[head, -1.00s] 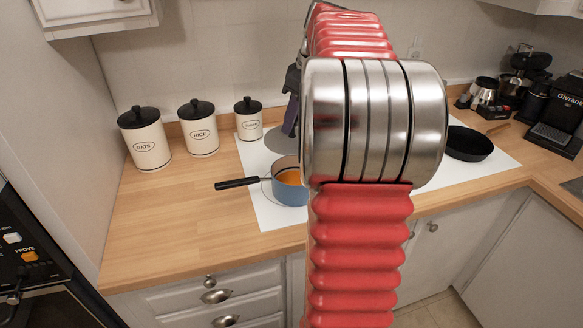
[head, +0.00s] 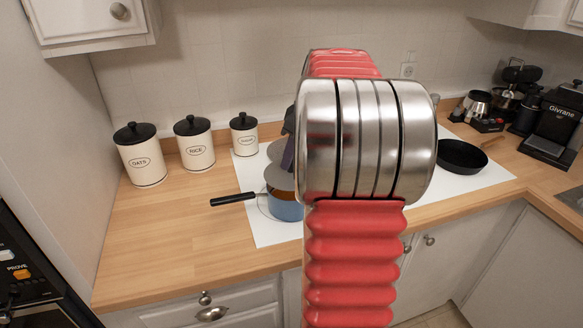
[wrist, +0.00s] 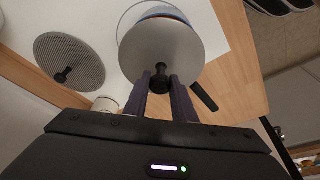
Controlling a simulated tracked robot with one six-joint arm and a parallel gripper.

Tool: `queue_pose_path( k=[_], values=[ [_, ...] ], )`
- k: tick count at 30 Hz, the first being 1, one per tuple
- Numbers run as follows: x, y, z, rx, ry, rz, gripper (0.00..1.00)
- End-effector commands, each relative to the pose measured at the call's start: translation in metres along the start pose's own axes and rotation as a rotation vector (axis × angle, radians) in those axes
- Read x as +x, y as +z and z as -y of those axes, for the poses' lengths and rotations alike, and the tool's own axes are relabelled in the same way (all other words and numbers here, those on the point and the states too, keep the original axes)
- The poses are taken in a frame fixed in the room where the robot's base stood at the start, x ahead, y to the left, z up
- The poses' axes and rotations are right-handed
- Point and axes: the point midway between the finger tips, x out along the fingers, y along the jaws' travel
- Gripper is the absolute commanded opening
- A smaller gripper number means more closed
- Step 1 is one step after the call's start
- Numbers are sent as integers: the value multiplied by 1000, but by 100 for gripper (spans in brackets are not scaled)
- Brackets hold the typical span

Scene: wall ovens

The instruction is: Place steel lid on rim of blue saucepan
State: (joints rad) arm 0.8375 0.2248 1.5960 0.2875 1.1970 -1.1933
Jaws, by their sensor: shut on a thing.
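The blue saucepan (head: 287,211) stands on the white surface, its black handle pointing left and orange contents showing at the front of its opening. The steel lid (head: 278,178) is over the back of the opening in the head view. In the wrist view the lid (wrist: 160,48) hides most of the pan, and a strip of blue rim shows beyond it. My gripper (wrist: 161,84) is shut on the lid's black knob between its purple fingers. In the head view, my arm hides part of the gripper. I cannot tell whether lid and rim touch.
Another grey disc with a black knob (wrist: 69,60) lies close by on the white surface (head: 262,228). Cream canisters (head: 143,161) stand at the back left. A black frying pan (head: 461,157) is to the right. The wooden counter (head: 170,235) at left front is clear.

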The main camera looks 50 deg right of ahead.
Motion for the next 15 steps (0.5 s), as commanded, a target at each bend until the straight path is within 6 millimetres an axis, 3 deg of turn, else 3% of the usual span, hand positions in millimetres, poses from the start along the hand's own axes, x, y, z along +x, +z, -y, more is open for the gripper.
queue_pose_path(
  k=[5, 15],
  values=[
    [3, 1, 0, 1, 0, 0, 0],
    [35, 12, 0, 2, 0, 0, 0]
  ],
)
